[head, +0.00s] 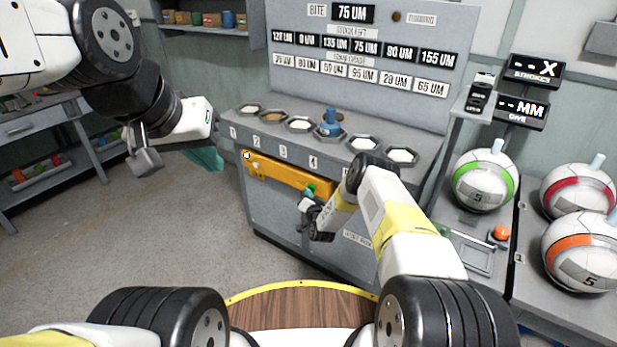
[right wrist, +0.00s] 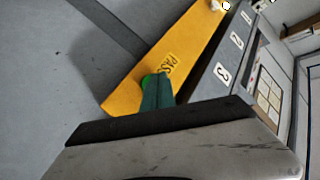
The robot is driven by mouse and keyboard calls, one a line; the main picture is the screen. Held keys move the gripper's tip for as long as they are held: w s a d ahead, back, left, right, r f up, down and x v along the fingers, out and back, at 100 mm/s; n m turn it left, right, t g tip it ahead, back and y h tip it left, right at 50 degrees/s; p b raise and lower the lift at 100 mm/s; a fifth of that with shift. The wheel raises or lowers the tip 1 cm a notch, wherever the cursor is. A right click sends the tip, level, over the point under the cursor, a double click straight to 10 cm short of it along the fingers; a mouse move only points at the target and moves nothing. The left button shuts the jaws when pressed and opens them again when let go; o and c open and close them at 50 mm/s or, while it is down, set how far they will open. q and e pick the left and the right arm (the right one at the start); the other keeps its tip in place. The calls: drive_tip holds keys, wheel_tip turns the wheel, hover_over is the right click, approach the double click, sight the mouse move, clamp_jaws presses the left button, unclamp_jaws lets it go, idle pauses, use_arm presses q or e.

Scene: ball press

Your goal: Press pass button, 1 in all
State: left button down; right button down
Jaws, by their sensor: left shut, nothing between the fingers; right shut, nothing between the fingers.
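The yellow bar (head: 275,172) runs along the front of the grey press cabinet. In the right wrist view the bar (right wrist: 185,50) carries a label that reads as "PASS", partly covered. The green pass button (right wrist: 146,83) sits beside that label, partly hidden by the dark green fingers of my right gripper (right wrist: 157,88). The fingers are shut and empty, with their tips at the button; I cannot tell whether they press it. In the head view my right gripper (head: 311,192) is at the bar's right part. My left gripper (head: 208,159) is shut and empty, left of the cabinet.
The cabinet top holds several hexagonal cups (head: 300,124) and a blue piece (head: 330,122). White balls with coloured bands (head: 483,181) stand on the right bench, near an orange button (head: 501,233). A side table (head: 50,135) stands at left. The floor left of the cabinet is clear.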

drive_tip(key=shift+w+d, duration=0.2)
drive_tip(key=shift+w, duration=0.05)
idle(0.4)
drive_tip(key=shift+s, duration=0.1)
drive_tip(key=shift+s+a, duration=0.5)
drive_tip(key=shift+s, duration=0.15)
drive_tip(key=shift+a, duration=0.1)
drive_tip(key=shift+s+a, duration=0.7)
drive_tip(key=shift+s, duration=0.3)
drive_tip(key=shift+s+a, duration=0.7)
drive_tip(key=shift+s, duration=0.3)
